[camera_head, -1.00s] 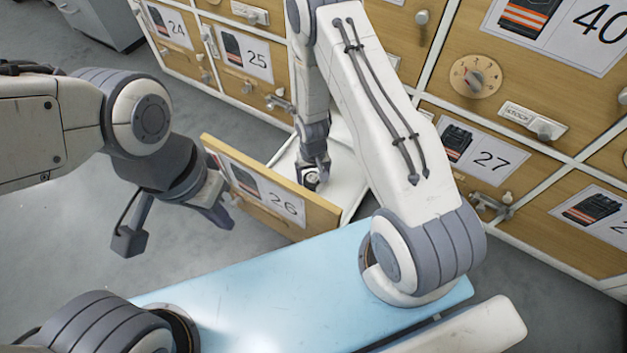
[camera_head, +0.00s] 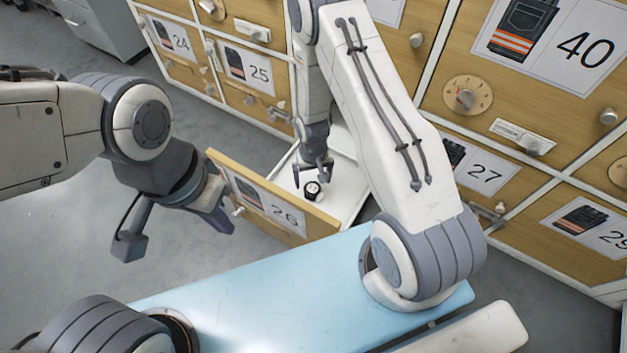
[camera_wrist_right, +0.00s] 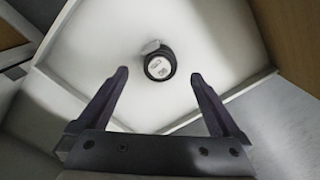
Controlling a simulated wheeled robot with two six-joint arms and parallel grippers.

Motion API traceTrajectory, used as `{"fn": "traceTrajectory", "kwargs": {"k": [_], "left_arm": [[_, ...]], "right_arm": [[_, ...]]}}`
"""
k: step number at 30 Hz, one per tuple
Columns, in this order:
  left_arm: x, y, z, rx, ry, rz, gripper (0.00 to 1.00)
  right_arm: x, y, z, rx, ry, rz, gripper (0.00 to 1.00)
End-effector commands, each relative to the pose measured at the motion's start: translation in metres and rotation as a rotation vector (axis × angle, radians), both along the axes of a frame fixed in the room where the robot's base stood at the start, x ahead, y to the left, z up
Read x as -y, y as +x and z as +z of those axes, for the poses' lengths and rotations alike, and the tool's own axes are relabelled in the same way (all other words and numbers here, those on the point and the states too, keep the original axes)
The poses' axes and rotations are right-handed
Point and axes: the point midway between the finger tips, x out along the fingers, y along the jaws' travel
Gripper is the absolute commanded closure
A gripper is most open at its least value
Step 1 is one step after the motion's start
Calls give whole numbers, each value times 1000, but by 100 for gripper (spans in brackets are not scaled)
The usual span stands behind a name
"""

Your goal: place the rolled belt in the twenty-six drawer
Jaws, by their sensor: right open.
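The rolled belt (camera_head: 313,190), a small black roll with a pale face, lies on the white floor of the open twenty-six drawer (camera_head: 345,196). In the right wrist view the belt (camera_wrist_right: 160,65) rests on the drawer floor (camera_wrist_right: 215,50), beyond the fingertips and apart from them. My right gripper (camera_head: 314,178) is open and empty just above the belt; its spread fingers show in the right wrist view (camera_wrist_right: 159,75). My left gripper (camera_head: 178,232) is outside the drawer, left of its front panel (camera_head: 262,200). Its jaws are spread and nothing is between them.
Closed drawers 24 (camera_head: 180,42), 25 (camera_head: 245,68), 27 (camera_head: 487,172) and 40 (camera_head: 570,45) surround the open one. My right arm reaches over the drawer and hides part of it. Grey floor is free at the left.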

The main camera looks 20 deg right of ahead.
Motion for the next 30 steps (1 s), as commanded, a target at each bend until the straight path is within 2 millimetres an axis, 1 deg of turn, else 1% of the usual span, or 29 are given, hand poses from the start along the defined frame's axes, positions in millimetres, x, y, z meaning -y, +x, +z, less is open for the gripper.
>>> {"fn": "traceTrajectory", "kwargs": {"k": [1, 6, 9, 14, 17, 20, 21, 23, 24, 26, 27, 29, 30], "left_arm": [[0, 0, 17, 0, 0, 0, 100], [0, 0, 37, 0, 0, 0, 100], [0, 0, 44, 0, 0, 0, 100], [0, 0, 49, 0, 0, 0, 100], [0, 0, 49, 0, 0, 0, 100], [0, 0, 48, 0, 0, 0, 100], [0, 0, 48, 0, 0, 0, 100], [0, 0, 48, 0, 0, 0, 100], [0, 0, 48, 0, 0, 0, 100], [0, 0, 48, 0, 0, 0, 100], [0, 0, 48, 0, 0, 0, 100], [0, 0, 48, 0, 0, 0, 100], [0, 0, 48, 0, 0, 0, 100]], "right_arm": [[0, 0, 21, 0, 0, 0, 0], [0, 0, 52, 0, 0, 0, 0], [0, 0, 64, 0, 0, 0, 0], [-2, 0, 76, 0, 0, 6, 0], [-13, 3, 96, 9, 1, 39, 0], [-37, 1, 137, 19, 5, 112, 0], [-49, -2, 158, 24, 7, 150, 0], [-68, -13, 191, 29, 11, 214, 0], [-79, -22, 212, 31, 15, 258, 0], [-94, -39, 240, 32, 21, 319, 0], [-103, -51, 258, 33, 26, 359, 0], [-114, -72, 283, 35, 33, 421, 0], [-120, -87, 299, 38, 38, 462, 0]]}}
